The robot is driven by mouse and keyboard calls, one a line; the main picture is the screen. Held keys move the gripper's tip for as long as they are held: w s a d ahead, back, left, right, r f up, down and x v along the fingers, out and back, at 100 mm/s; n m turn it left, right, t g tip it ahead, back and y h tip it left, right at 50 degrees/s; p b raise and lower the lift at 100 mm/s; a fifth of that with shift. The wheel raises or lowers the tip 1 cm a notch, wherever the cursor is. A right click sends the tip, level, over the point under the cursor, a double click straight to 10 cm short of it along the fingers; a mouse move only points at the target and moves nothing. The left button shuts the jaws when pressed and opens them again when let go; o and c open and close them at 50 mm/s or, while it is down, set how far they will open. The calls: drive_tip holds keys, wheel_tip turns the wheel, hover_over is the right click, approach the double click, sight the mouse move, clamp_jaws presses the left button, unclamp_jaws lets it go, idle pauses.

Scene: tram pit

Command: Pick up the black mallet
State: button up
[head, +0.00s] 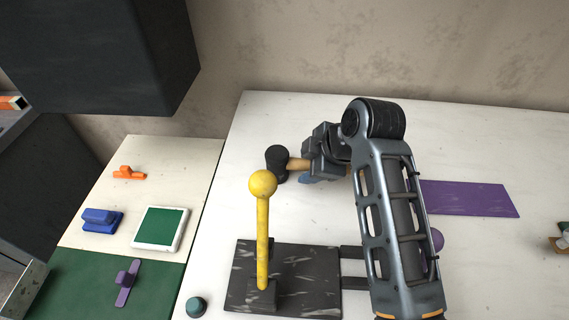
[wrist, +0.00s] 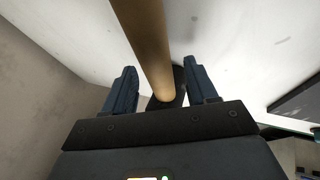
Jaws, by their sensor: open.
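The black mallet (head: 277,163) lies on the white table in the head view, its black head at the left and its tan wooden handle (head: 298,164) running right toward my gripper. My gripper (head: 318,164) is over the handle, and my arm hides the rest of the mallet. In the wrist view the handle (wrist: 147,45) comes down between the two blue fingers of my open gripper (wrist: 163,92). There is a visible gap on either side of the handle. A dark part shows behind its lower end.
A yellow ball-topped lever (head: 263,230) stands on a dark base plate (head: 310,262) in front of the mallet. A purple mat (head: 468,198) lies to the right. A side table at left holds a blue block (head: 101,219), an orange piece (head: 128,173) and a green-topped tray (head: 181,212).

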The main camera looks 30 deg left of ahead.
drive_tip(key=shift+x, duration=0.8)
drive_tip(key=shift+c, duration=0.3)
drive_tip(key=shift+r, duration=0.1)
clamp_jaws()
